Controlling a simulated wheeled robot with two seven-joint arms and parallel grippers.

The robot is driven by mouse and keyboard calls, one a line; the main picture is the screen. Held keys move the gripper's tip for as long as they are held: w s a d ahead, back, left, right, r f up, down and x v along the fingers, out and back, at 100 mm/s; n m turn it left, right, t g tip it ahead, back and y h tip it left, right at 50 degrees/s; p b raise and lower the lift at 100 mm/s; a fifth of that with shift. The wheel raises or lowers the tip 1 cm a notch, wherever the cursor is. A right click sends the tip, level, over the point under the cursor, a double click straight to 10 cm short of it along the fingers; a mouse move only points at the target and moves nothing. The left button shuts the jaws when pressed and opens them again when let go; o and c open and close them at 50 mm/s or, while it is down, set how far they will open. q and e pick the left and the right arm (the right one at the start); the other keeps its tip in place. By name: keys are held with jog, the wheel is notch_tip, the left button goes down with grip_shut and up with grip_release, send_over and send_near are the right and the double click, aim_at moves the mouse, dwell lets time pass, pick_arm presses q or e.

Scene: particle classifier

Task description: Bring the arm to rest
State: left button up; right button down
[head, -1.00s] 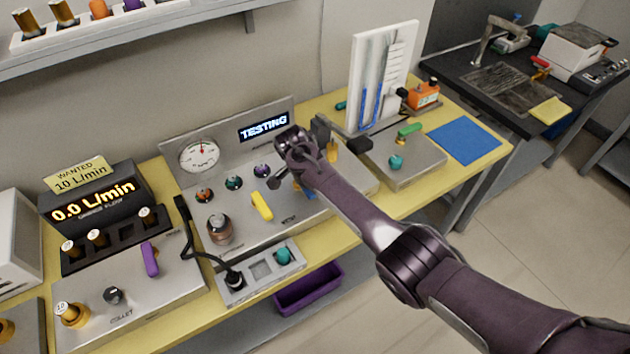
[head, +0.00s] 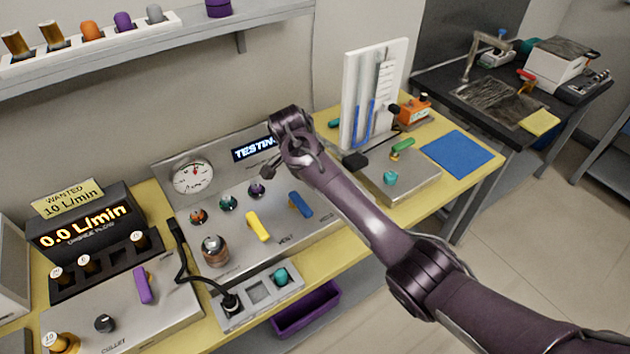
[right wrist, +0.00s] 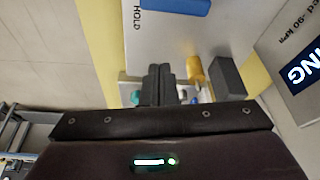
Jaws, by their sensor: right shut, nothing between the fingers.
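My right arm reaches in from the right in the head view, above the grey test panel (head: 240,235). Its wrist covers the end of the lit "TESTING" display (head: 250,150). My right gripper (head: 267,172) shows only as a small dark tip beside the wrist. In the right wrist view its two dark fingers (right wrist: 158,85) are together and empty, over the panel. A blue lever (head: 300,204) and a yellow lever (head: 258,227) are clear of the gripper. My left gripper is out of view.
A white board with blue tubes (head: 368,100) stands behind my forearm. An orange knob (right wrist: 195,69) and a dark block (right wrist: 228,76) sit near the fingers in the right wrist view. A flow display (head: 88,220) reads 0.0 L/min. A blue mat (head: 457,154) lies at right.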

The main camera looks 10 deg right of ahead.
dwell(0.4)
jog(key=s+d+f+n+y, duration=0.1)
jog(key=s+f+n+y, duration=0.2)
jog(key=s, duration=0.5)
jog(key=s+d+f+n, duration=0.25)
jog(key=s+f, duration=0.25)
jog(key=s, duration=0.3)
jog(key=s+d+r+n+t, duration=0.1)
jog(key=s+d+r+n, duration=0.25)
jog(key=s, duration=0.45)
jog(key=s+d+r+n, duration=0.3)
jog(key=s+d, duration=0.2)
jog(key=s, duration=0.4)
notch_tip(320, 180, down, 31)
jog(key=g+b, duration=0.1)
jog(key=b, duration=0.1)
jog(key=s+d+f+g+b, duration=0.1)
jog(key=s+d+f, duration=0.2)
jog(key=s+f, duration=1.8)
jog(key=shift+f+n+b, duration=0.15)
jog(key=shift+n+b, duration=0.15)
jog(key=shift+n, duration=0.1)
